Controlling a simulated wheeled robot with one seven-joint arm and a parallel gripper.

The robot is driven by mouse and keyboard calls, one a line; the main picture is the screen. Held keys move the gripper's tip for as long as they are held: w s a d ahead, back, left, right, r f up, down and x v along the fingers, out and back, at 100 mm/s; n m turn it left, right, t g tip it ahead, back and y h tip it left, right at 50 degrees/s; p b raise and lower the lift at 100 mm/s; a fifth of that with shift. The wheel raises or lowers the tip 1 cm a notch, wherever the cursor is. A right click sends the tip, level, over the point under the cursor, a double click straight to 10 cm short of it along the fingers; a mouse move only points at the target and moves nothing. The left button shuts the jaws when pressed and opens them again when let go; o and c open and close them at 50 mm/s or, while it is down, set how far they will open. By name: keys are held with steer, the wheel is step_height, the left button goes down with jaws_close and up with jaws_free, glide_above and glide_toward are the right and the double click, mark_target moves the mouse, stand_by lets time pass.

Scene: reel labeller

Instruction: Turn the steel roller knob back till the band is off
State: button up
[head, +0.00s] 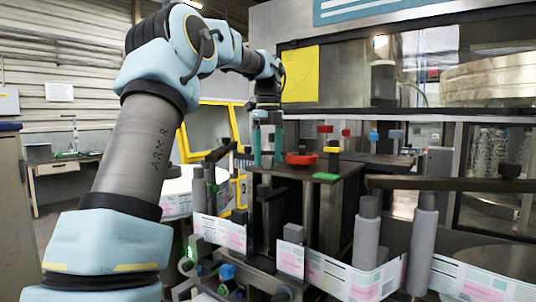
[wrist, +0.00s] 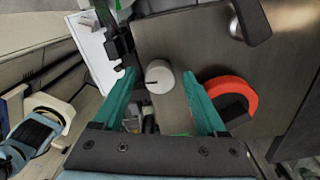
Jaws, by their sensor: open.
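A pale grey round knob (wrist: 160,77) with a black mark on its top, likely the steel roller knob, shows in the wrist view on a dark plate. My gripper (wrist: 160,84) is open, its teal fingers to either side of the knob with gaps showing. In the head view my gripper (head: 267,147) points down at the left part of the machine's dark top plate (head: 330,187); the knob is not clear there. A printed label band (head: 340,278) runs around grey rollers (head: 366,238) at the front.
A red round part (head: 301,159) stands on the plate right of my gripper; it also shows in the wrist view (wrist: 240,92). A green block (head: 326,177) sits at the plate's front edge. A dark bar (head: 450,184) crosses on the right. Blue and red capped posts stand behind.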

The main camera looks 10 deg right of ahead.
steer(key=shift+c, duration=0.2)
jaws_close()
stand_by(0.3)
steer(key=shift+n, duration=0.4)
